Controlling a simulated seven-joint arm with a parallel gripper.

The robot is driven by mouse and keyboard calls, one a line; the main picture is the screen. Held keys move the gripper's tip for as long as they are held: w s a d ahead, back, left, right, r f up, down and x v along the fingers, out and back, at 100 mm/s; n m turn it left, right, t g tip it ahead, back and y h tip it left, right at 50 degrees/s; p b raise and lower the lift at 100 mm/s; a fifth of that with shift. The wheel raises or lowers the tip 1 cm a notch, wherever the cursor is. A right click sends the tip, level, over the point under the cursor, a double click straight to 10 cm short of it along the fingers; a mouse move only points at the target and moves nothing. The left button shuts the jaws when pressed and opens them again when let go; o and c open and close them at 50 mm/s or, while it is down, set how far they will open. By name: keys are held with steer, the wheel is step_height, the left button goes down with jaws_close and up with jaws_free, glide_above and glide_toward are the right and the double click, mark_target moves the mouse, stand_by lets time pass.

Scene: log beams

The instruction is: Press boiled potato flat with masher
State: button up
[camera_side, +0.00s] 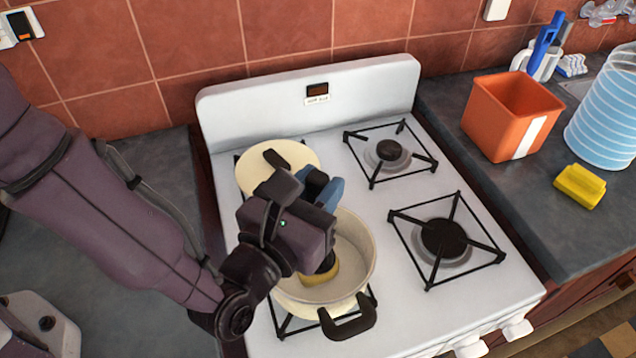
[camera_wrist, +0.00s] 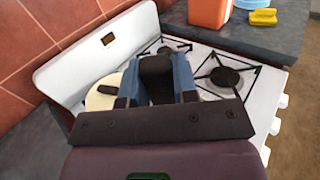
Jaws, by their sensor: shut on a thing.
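My gripper (camera_side: 322,190) is over the front left of the stove, with its blue fingers shut on a dark handle. In the wrist view, this masher (camera_wrist: 157,75) stands between the two blue fingers. A cream pot (camera_side: 355,245) with dark handles is on the front left burner, below my gripper. Inside it, a yellow potato (camera_side: 322,274) lies near the left wall, partly hidden by my wrist. A dark part, perhaps the masher's lower end, is right above the potato. I cannot tell whether they touch. The pot's inside is hidden in the wrist view.
A cream lid (camera_side: 300,156) with a dark handle is at the back left burner, close behind my gripper. The right burners (camera_side: 440,238) are empty. An orange container (camera_side: 510,115), a yellow sponge (camera_side: 580,186) and a blue-striped container (camera_side: 605,115) stand on the right counter.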

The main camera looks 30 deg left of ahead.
steer(key=shift+s+f, duration=0.1)
steer(key=shift+f, duration=0.05)
steer(key=shift+r, duration=3.55)
steer(key=shift+f, duration=3.65)
steer(key=shift+r, duration=3.65)
steer(key=shift+f, duration=0.1)
